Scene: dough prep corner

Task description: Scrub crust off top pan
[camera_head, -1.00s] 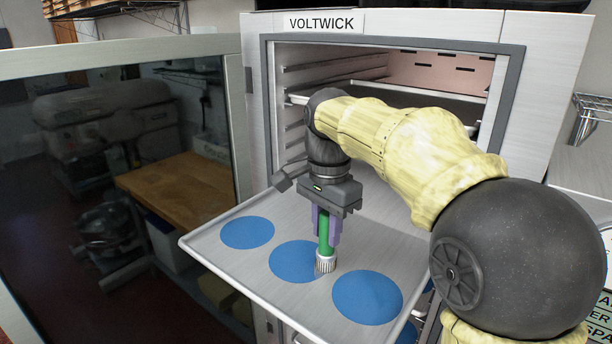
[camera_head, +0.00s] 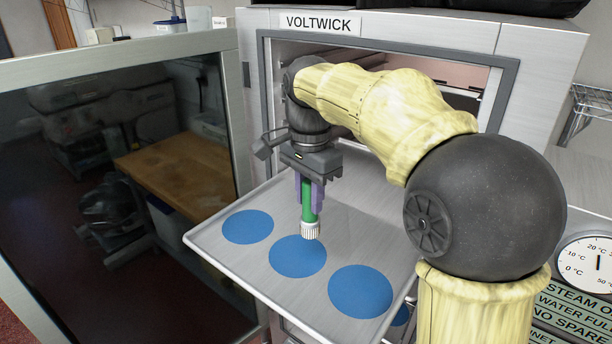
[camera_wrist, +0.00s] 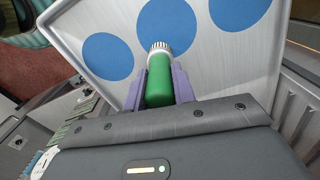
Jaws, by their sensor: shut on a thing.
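The top pan (camera_head: 350,220) is a grey metal sheet sticking out of the oven, with three round blue patches in a row: left (camera_head: 248,227), middle (camera_head: 298,257) and right (camera_head: 360,291). My gripper (camera_head: 311,192) points down over the pan, its purple fingers shut on the green handle of a brush (camera_head: 309,205). The brush's pale ribbed head (camera_head: 311,231) is at the back edge of the middle patch; I cannot tell whether it touches the pan. The wrist view shows the green handle (camera_wrist: 160,85) between the fingers and the head overlapping the middle patch (camera_wrist: 165,22).
The oven door (camera_head: 110,190) stands open at the left. The oven frame (camera_head: 262,90) surrounds my arm at the back. A dial gauge (camera_head: 590,262) and a label panel (camera_head: 575,310) are at the right.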

